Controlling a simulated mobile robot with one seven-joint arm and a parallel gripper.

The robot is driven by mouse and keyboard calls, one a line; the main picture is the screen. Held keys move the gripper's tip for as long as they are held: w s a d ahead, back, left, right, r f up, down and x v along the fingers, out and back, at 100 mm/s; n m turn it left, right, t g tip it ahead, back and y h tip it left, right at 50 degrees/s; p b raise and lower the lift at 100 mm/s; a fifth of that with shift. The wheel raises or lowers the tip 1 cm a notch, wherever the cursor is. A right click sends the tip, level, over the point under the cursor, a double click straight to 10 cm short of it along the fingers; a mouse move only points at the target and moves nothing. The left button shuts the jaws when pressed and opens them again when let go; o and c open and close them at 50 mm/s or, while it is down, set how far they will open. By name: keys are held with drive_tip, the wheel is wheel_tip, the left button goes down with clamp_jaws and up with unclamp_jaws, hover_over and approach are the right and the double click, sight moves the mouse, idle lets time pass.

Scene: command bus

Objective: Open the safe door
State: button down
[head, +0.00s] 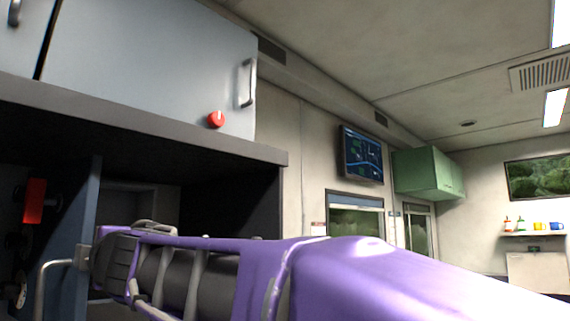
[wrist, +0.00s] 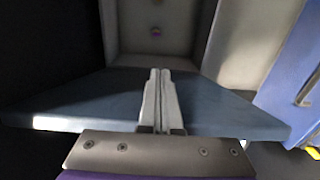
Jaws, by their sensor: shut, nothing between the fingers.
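My gripper (wrist: 160,76) is shut and empty in the wrist view, its two fingers pressed together. The fingers point toward an open grey compartment (wrist: 124,30), over a blue-grey panel (wrist: 75,98). Contact with that panel cannot be told. In the head view my purple arm reaches left into the dark recess under the upper cabinet, and the fingers are hidden. A blue-grey upright panel (head: 86,205) stands in this recess, with a curved metal handle (head: 45,280) near it. Which panel is the safe door is not clear.
An upper cabinet door (head: 150,60) with a metal handle (head: 247,82) and a red knob (head: 216,119) hangs above the recess. A red part (head: 35,200) shows at left. A blue door (wrist: 290,70) stands right in the wrist view. A green cabinet (head: 425,172) is farther off.

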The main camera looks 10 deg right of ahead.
drive_tip(key=p+v, duration=0.8)
drive_tip(key=v, duration=1.3)
drive_tip(key=shift+s+d+r, duration=0.15)
drive_tip(key=shift+s+d, duration=0.05)
drive_tip(key=shift+s, duration=0.1)
